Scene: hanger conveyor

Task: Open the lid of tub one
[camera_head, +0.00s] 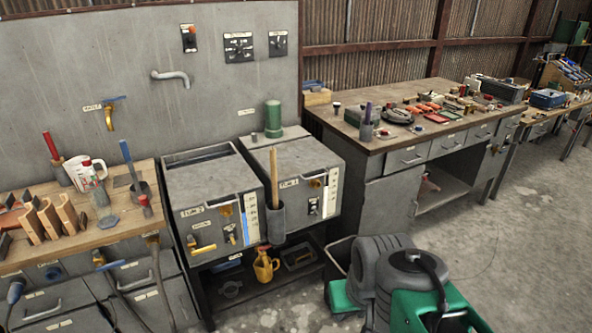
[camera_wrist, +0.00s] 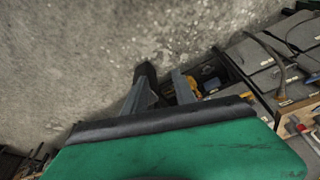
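Tub one (camera_head: 199,223) is the left of two grey metal tubs in the head view, with a label, a brass-coloured tap and a gauge strip on its front. The head view shows my folded arm at the lower right, but not the fingertips.
A wooden bench (camera_head: 112,232) with tools and a bottle adjoins tub one's left. A wooden handle in a holder (camera_head: 275,222) stands in front between the tubs. A green cylinder (camera_head: 273,119) stands behind tub two. A long workbench (camera_head: 375,145) is at right. The concrete floor at right is clear.

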